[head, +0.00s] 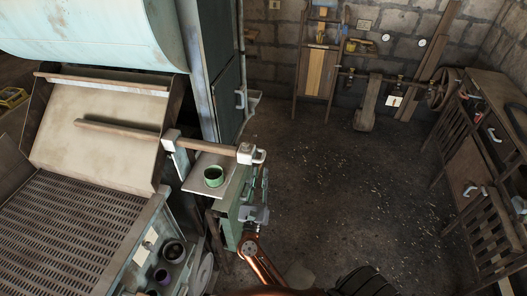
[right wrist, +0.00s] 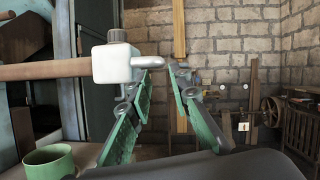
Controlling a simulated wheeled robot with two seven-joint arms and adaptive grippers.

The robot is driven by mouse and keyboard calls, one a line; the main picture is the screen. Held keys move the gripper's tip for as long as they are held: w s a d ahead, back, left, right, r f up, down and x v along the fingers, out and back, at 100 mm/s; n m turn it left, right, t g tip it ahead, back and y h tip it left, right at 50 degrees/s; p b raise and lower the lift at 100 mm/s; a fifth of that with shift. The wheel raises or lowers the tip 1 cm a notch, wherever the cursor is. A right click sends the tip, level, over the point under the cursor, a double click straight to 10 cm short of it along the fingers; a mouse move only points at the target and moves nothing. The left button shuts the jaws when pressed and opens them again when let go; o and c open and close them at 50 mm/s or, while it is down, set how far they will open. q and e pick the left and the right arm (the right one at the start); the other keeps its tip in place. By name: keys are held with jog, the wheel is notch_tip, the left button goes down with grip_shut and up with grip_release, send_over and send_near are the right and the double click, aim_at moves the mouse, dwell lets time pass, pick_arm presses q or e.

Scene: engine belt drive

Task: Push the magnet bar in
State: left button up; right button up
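The magnet bar (head: 215,144) looks like a brown rod with pale blocks at its ends, beside the machine. Its right end block (head: 245,153) carries a bent grey handle (head: 260,156). In the right wrist view the bar (right wrist: 45,70) enters from the left, and its white block (right wrist: 114,63) and handle (right wrist: 148,61) are close up. My right gripper (head: 263,172) is just below the handle. In the wrist view its green-padded fingers (right wrist: 165,68) stand apart with a visible gap, tips near the handle's end. I cannot tell whether they touch it. My left gripper is out of view.
A green cup (head: 214,177) stands on a pale plate (head: 198,177) below the bar. A slotted machine bed (head: 60,230) fills the left. A wooden bench (head: 485,165) stands at the right. The dark floor (head: 340,185) between is mostly clear.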

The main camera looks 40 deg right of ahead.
aim_at(263, 155)
jog(key=p+x, duration=0.3)
jog(key=x, duration=0.4)
jog(key=shift+w+d+r, duration=0.2)
grip_shut()
dwell(0.5)
